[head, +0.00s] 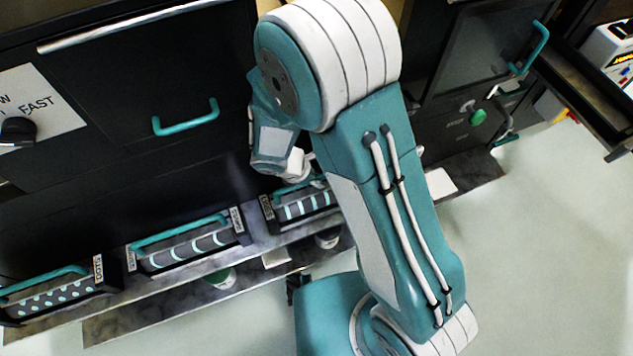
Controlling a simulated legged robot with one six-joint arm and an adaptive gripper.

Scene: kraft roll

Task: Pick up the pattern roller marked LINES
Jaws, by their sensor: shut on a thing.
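The right-hand pattern roller (305,206) is dark with pale stripes across it, under a teal handle, with a small end label that seems to read LINES. Its right end is hidden behind my arm. My gripper (318,181) is at this roller's handle, mostly hidden by my own arm, and is shut on it. The roller appears level, in line with the others; I cannot tell whether it is clear of the shelf. A striped roller (185,248) lies in the middle, its label too small to read surely. The roller marked DOTS (50,298) is at far left.
The rollers sit along a dark ledge (150,315) below a black machine front with a teal drawer handle (186,118). A knob (18,131) beside a FAST label is at left. A green button (478,117) is at right. The pale floor (540,250) at right is clear.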

